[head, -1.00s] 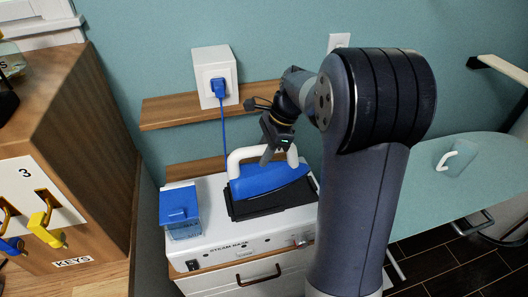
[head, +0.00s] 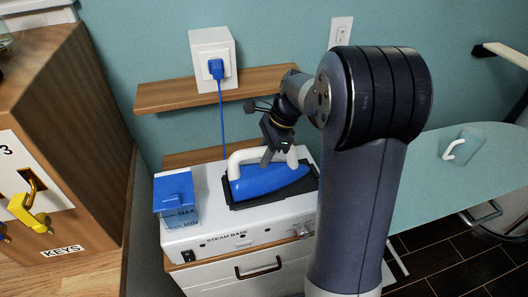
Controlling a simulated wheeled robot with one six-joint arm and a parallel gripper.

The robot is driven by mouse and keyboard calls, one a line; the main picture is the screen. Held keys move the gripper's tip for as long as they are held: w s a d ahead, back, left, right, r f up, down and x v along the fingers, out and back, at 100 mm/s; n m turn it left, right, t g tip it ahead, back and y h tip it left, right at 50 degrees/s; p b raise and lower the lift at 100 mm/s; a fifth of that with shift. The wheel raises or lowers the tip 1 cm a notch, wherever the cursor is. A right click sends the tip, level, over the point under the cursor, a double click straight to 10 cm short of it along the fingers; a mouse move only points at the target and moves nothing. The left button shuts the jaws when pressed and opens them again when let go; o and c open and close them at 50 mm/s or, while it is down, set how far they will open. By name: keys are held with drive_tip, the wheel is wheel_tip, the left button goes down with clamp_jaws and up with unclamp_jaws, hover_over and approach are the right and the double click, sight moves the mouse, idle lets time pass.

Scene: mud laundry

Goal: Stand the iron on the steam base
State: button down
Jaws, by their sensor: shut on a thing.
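The blue iron (head: 268,182) with a white handle (head: 240,157) is over the black rest plate (head: 240,204) on top of the white steam base (head: 215,229). Its nose points right. It looks level and low on the plate, but I cannot tell whether its sole touches everywhere. My gripper (head: 278,160) is shut on the iron's white handle from above. Part of the handle is hidden behind the fingers. The blue water tank (head: 177,205) stands at the left end of the steam base.
A blue cord runs up to the plug in a white socket box (head: 212,62) by a wooden shelf (head: 170,95). A wooden key cabinet (head: 75,120) stands at left. The ironing board (head: 435,185) at right holds a pale handled object (head: 462,147).

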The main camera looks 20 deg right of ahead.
drive_tip(key=shift+r, duration=0.15)
drive_tip(key=c, duration=1.4)
unclamp_jaws()
drive_tip(key=shift+c, duration=0.2)
drive_tip(key=o, duration=0.3)
drive_tip(key=shift+o, duration=0.2)
drive_tip(key=shift+s+f, duration=0.1)
drive_tip(key=shift+f, duration=0.1)
drive_tip(key=v, duration=1.1)
wheel_tip(320, 180, up, 7)
drive_tip(key=p, duration=0.7)
drive_tip(key=shift+f, duration=0.2)
